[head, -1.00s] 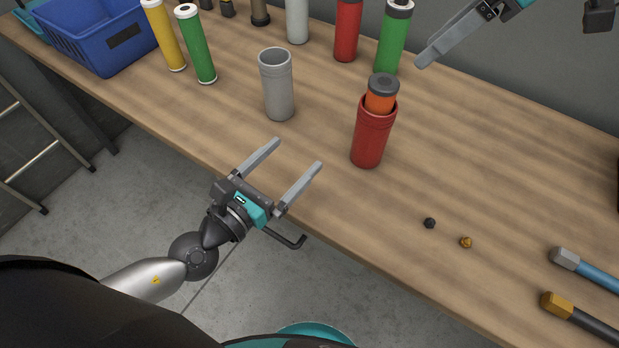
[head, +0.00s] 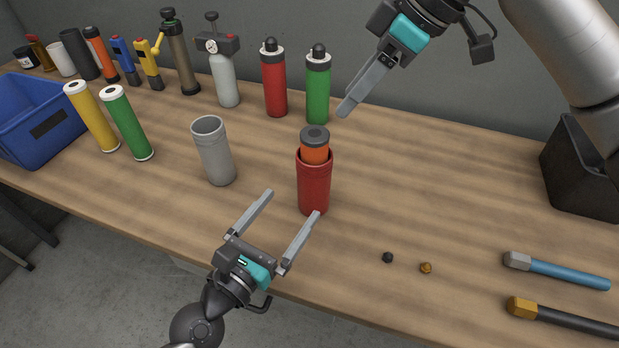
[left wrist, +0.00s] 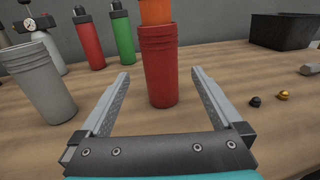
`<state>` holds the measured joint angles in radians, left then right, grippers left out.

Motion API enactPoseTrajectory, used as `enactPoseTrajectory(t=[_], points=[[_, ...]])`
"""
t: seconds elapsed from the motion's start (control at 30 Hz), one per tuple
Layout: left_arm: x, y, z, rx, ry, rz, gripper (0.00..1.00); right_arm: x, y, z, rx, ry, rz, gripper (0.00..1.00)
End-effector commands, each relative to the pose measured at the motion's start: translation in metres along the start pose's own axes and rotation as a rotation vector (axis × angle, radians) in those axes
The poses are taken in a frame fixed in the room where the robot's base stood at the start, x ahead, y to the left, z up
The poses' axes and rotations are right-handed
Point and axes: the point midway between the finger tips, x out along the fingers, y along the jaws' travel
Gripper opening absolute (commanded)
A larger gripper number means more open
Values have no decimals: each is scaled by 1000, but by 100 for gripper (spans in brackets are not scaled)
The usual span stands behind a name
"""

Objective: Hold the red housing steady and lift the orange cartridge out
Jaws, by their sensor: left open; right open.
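The red housing (head: 314,190) stands upright on the bench. The orange cartridge (head: 315,153) with a dark grey cap sits in it, its upper part showing above the rim. My left gripper (head: 293,202) is open and empty, just in front of the housing at the near edge side. In the left wrist view the housing (left wrist: 163,75) stands beyond and between the open fingers, apart from them, and the cartridge (left wrist: 155,11) is cut off by the top edge. My right gripper (head: 346,110) is open and empty, above and behind the cartridge, to its upper right.
A grey empty cup (head: 214,152) stands left of the housing. Green (head: 126,124) and yellow (head: 92,117) tubes stand further left beside a blue bin (head: 38,118). Bottles line the back. A black nut (head: 388,257), a brass nut (head: 426,268) and two hammer-like tools lie right. The bench's right middle is clear.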

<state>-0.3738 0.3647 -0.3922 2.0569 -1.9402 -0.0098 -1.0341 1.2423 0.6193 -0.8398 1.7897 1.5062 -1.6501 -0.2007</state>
Motion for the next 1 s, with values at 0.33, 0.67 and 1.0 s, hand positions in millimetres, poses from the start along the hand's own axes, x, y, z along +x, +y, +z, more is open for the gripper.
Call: enactPoseTrajectory(t=[0.33,0.67,1.0], points=[[51,1,1,-1,-3,3,100,0,0,0,0,0,0,50],[84,0,0,-1,0,0,100,0,0,0,0,0,0,50],[86,0,0,-1,1,0,100,0,0,0,0,0,0,50]])
